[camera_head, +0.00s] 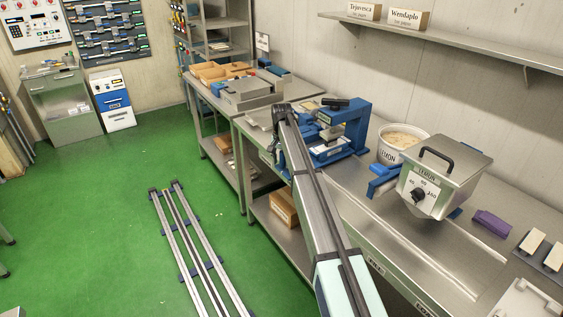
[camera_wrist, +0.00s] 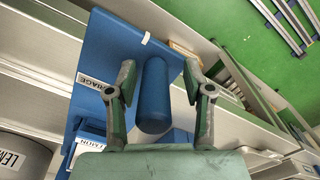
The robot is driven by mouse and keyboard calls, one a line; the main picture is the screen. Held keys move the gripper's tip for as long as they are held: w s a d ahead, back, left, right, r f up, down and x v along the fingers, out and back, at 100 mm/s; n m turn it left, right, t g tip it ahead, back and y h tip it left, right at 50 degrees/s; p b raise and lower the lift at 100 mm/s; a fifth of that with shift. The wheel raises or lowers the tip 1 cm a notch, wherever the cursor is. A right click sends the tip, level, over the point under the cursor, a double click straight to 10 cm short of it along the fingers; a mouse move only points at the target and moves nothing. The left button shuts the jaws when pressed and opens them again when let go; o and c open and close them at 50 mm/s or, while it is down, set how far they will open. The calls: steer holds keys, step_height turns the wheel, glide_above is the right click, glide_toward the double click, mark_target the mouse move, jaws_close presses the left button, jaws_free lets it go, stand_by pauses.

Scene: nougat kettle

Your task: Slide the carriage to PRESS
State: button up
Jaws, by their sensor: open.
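In the wrist view, a blue carriage (camera_wrist: 105,50) bears a white label, partly hidden, that ends in "RIAGE". A blue cylindrical handle (camera_wrist: 154,95) stands out from it. My gripper (camera_wrist: 159,76) is open, with one finger on each side of the handle. A gap shows between the handle and the right finger; the left finger is closer, and I cannot tell if it touches. In the head view, a blue frame (camera_head: 357,118) stands on the bench behind my arm, which hides part of it. My gripper cannot be made out there. No PRESS label is readable.
A white LEMON tub (camera_head: 402,143) and a metal LEMON kettle (camera_head: 445,172) with a dial stand right of the blue frame. A purple block (camera_head: 491,222) lies farther right. Rails (camera_head: 190,250) run along the green floor. The bench front (camera_head: 400,245) is mostly clear.

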step_height(320, 180, up, 12)
stand_by(0.6)
